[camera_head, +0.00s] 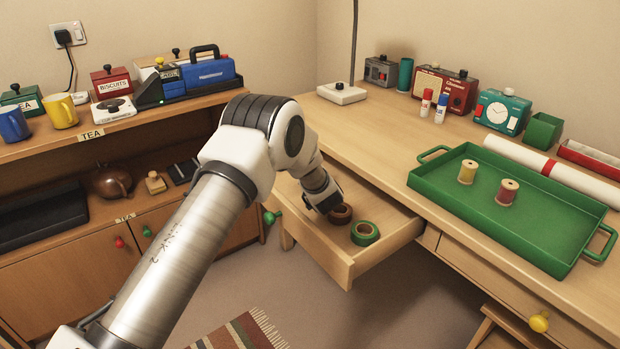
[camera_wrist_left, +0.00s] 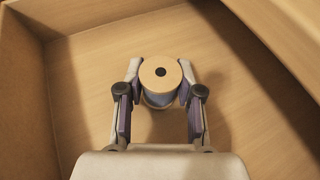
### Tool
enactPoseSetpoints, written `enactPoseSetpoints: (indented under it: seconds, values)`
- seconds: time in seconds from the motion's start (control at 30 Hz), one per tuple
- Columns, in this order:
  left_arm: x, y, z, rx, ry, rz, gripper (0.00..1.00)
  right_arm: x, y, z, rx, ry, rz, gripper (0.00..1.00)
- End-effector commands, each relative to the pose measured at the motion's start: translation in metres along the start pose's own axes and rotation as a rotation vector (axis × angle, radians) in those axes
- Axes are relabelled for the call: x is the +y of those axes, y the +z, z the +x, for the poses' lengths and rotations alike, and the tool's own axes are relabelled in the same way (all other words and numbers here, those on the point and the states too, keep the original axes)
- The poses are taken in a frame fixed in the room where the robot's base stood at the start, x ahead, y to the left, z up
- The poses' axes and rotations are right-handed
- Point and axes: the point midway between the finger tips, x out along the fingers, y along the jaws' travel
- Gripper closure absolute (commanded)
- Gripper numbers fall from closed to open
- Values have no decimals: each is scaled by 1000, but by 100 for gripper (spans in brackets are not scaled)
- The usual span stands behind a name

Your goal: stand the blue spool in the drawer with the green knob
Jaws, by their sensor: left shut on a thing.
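The blue spool (camera_wrist_left: 158,84) is upright between the fingers of my left gripper (camera_wrist_left: 160,74) in the left wrist view, its pale round end facing the camera. The gripper is shut on it, over the wooden floor of the open drawer (camera_wrist_left: 90,85). I cannot tell whether the spool touches the floor. In the head view my left gripper (camera_head: 325,203) reaches down into the drawer (camera_head: 385,250), and the spool is hidden there. The green knob (camera_head: 271,216) shows on the drawer's front at left. My right gripper is not in view.
A brown tape roll (camera_head: 341,214) and a green tape roll (camera_head: 365,234) lie in the drawer, close to my gripper. A green tray (camera_head: 470,215) on the desk holds a yellow spool (camera_head: 467,172) and a red spool (camera_head: 507,192). A closed drawer has a yellow knob (camera_head: 539,322).

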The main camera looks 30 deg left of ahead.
Motion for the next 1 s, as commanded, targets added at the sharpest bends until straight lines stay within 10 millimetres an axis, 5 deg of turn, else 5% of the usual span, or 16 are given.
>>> enactPoseSetpoints:
  seconds: [0.13, 0.17, 0.2, 0.6, 1.0]
  values:
    - [0, -4, 2, 0, 0, 0, 89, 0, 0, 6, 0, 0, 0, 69]
    - [0, -3, 1, 0, 0, 0, 54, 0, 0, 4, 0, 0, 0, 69]
    - [0, -2, 1, 0, 0, 0, 40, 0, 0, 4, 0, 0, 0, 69]
    - [0, 2, -3, 1, 0, 1, 40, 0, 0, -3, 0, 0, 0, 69]
    - [0, 2, -97, -1, -1, 4, 40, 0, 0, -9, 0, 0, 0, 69]
